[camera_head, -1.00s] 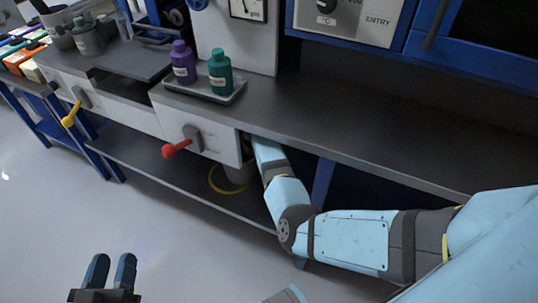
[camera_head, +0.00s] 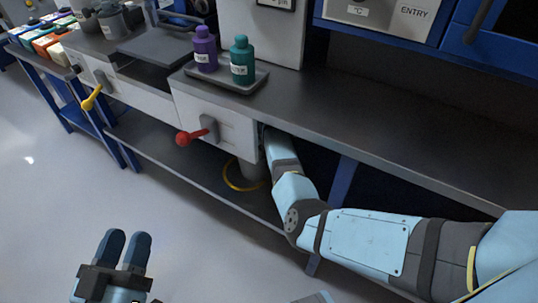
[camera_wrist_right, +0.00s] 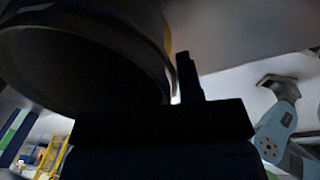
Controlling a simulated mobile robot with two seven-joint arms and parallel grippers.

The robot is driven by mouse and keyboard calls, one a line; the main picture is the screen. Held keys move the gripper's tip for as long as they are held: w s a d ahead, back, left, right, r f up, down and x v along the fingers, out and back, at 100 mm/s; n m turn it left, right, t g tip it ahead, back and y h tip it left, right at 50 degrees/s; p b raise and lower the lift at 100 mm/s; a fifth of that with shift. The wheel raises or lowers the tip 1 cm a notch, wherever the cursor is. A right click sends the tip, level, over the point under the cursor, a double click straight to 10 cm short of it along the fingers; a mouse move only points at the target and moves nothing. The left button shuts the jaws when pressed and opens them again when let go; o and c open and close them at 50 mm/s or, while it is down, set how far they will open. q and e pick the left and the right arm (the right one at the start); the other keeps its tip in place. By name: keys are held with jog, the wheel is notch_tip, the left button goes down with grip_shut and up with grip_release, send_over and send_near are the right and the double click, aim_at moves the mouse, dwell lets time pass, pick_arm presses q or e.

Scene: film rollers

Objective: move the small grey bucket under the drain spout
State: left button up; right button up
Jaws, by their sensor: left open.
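The small grey bucket (camera_head: 252,172) shows only partly on the lower shelf under the bench, beside my right forearm. In the right wrist view it is probably the large dark round shape (camera_wrist_right: 150,35) at the upper left. My right gripper (camera_wrist_right: 186,92) is a dark silhouette against it, one finger close to its wall. Whether it grips the wall cannot be told. In the head view that gripper is hidden under the bench. My left gripper (camera_head: 127,246) is open and empty over the floor at lower left. No drain spout shows clearly.
A yellow ring (camera_head: 229,181) lies on the lower shelf (camera_head: 180,162) by the bucket. A red-handled valve (camera_head: 190,137) and a yellow-handled one (camera_head: 91,99) stick out in front. Purple (camera_head: 204,50) and teal (camera_head: 242,62) bottles stand on a bench tray (camera_head: 222,83).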

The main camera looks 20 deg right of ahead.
pick_arm(q)
jog(key=shift+w+f+g+b, duration=0.1)
jog(key=shift+f+g+b, duration=0.25)
jog(key=shift+f, duration=0.6)
pick_arm(e)
jog(key=shift+w+f, duration=0.1)
jog(key=shift+f, duration=0.85)
grip_shut()
